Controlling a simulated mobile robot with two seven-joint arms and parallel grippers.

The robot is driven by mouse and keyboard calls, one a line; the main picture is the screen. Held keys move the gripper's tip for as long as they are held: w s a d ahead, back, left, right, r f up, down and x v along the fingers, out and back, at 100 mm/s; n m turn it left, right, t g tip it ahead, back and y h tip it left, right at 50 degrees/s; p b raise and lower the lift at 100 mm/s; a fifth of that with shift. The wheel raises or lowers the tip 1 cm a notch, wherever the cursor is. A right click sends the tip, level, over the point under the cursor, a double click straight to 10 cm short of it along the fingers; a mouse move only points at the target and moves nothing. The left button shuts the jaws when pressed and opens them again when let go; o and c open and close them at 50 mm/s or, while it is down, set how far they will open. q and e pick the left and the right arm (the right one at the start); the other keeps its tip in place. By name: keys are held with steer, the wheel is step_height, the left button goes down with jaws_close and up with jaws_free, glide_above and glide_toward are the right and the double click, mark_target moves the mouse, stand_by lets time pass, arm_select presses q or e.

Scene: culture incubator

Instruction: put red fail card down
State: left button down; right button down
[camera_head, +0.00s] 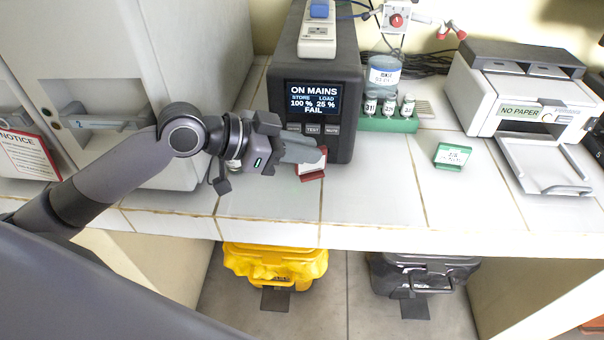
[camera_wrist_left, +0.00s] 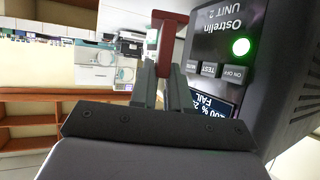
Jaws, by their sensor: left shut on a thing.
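The red fail card (camera_head: 312,173) is held at the tips of my left gripper (camera_head: 318,156), just in front of the dark power unit and above the tiled counter. In the left wrist view the red card (camera_wrist_left: 166,40) sits between the two fingers of the left gripper (camera_wrist_left: 164,75), which are shut on it. Whether the card touches the counter, I cannot tell. A green card (camera_head: 452,156) stands on the counter to the right. My right gripper does not show.
The power unit (camera_head: 345,130) reads "ON MAINS" and "FAIL". A green rack (camera_head: 388,124) with small vials stands beside it. A printer (camera_head: 520,100) is at the right. Bare counter (camera_head: 385,190) lies between the red and green cards. Yellow (camera_head: 275,262) and black (camera_head: 425,272) bins stand below.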

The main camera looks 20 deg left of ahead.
mark_target(302, 172)
arm_select(q)
steer(key=shift+f, duration=3)
steer(key=shift+f, duration=0.1)
steer(key=shift+f+b, duration=0.15)
steer(key=shift+b, duration=0.2)
steer(key=c, duration=1.1)
jaws_free()
steer(key=shift+r, duration=0.2)
